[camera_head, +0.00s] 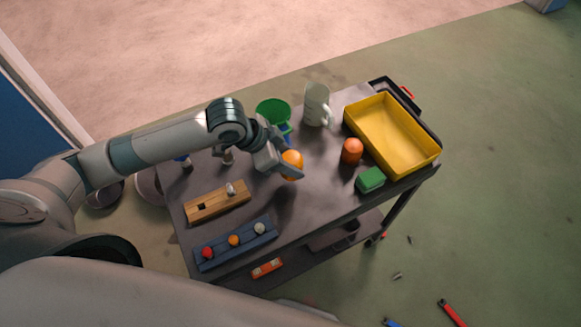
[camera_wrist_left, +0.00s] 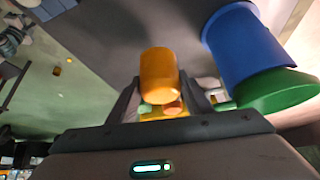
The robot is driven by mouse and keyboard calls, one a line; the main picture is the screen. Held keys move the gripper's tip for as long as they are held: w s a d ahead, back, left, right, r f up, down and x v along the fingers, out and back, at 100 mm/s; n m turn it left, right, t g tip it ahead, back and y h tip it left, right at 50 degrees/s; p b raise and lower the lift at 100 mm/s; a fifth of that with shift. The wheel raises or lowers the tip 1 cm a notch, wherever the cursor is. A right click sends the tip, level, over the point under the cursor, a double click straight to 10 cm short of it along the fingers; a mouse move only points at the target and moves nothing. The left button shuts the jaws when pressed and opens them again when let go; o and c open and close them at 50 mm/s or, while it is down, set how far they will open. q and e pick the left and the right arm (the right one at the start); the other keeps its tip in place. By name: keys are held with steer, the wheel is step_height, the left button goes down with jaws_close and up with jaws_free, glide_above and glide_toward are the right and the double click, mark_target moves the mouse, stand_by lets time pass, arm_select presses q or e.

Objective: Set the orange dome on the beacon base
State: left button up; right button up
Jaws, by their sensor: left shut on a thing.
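My left gripper (camera_head: 283,172) is shut on the orange dome (camera_head: 291,158), a rounded amber piece, over the middle of the dark table top. In the left wrist view the dome (camera_wrist_left: 158,75) sits between the two fingers (camera_wrist_left: 160,100). A redder orange round-topped piece (camera_head: 352,151) stands on the table to the right, apart from the gripper. I cannot tell for sure which thing is the beacon base. My right gripper is not in view.
A green funnel-like piece (camera_head: 270,108) over a blue cylinder (camera_wrist_left: 240,45) and a white mug (camera_head: 316,104) stand behind the gripper. The yellow tray (camera_head: 424,165) and green block (camera_head: 370,180) are right. A wooden block (camera_head: 215,203) and blue rack (camera_head: 236,253) lie left.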

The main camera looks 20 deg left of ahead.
arm_select(q)
steer(key=shift+f+p, duration=0.55)
steer(key=shift+f, duration=1.45)
steer(key=shift+f, duration=0.1)
steer(key=o, duration=1)
